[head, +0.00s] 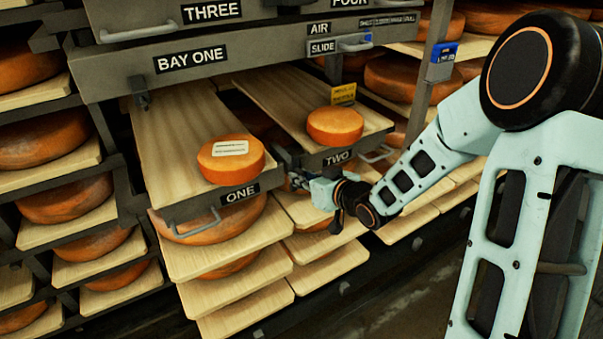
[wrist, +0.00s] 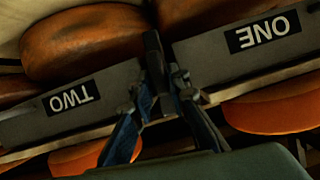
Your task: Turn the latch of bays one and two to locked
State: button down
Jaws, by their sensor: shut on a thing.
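The ONE board (head: 180,125) and the TWO board (head: 285,95) stick out side by side, each carrying an orange cheese wheel. My gripper (head: 293,180) is at the gap between their front ends. In the wrist view, which is upside down, my gripper (wrist: 157,85) is shut on a dark upright bar (wrist: 153,58) between the TWO plate (wrist: 70,101) and the ONE plate (wrist: 265,32). I cannot tell whether this bar is a latch. A dark latch-like fitting (head: 141,94) hangs under the BAY ONE beam (head: 185,62). The latch positions are unclear.
A wire handle (head: 195,224) juts from the front of ONE. A yellow tag (head: 343,94) stands behind the cheese on TWO. Shelves of cheese wheels flank the bays, with stacked boards below. The floor at lower right (head: 385,290) is free.

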jog(key=m+p, duration=0.1)
jog(key=p, duration=0.1)
jog(key=m+y+p, duration=0.1)
jog(key=p, duration=0.1)
jog(key=m+g+p, duration=0.1)
jog(key=p, duration=0.1)
jog(key=shift+w+d+r+y+p, duration=0.15)
jog(key=shift+d+r+y+p, duration=0.1)
jog(key=shift+y+p, duration=0.15)
jog(key=m+y+p, duration=0.1)
jog(key=p, duration=0.1)
jog(key=m+p, duration=0.2)
jog(key=shift+w+d+f+g+y, duration=0.1)
jog(key=shift+d+f+g+y, duration=0.05)
jog(key=shift+f+g+y, duration=0.2)
jog(key=m+y, duration=0.1)
jog(key=f+m+y, duration=0.1)
jog(key=m, duration=0.1)
jog(key=shift+d+m, duration=0.1)
jog(key=shift+m, duration=0.2)
jog(key=shift+f+m+y+b, duration=0.1)
jog(key=shift+m+y+b, duration=0.7)
jog(key=shift+m, duration=0.8)
jog(key=c, duration=1.9)
grip_release()
jog(key=shift+w, duration=0.1)
jog(key=shift+c, duration=0.2)
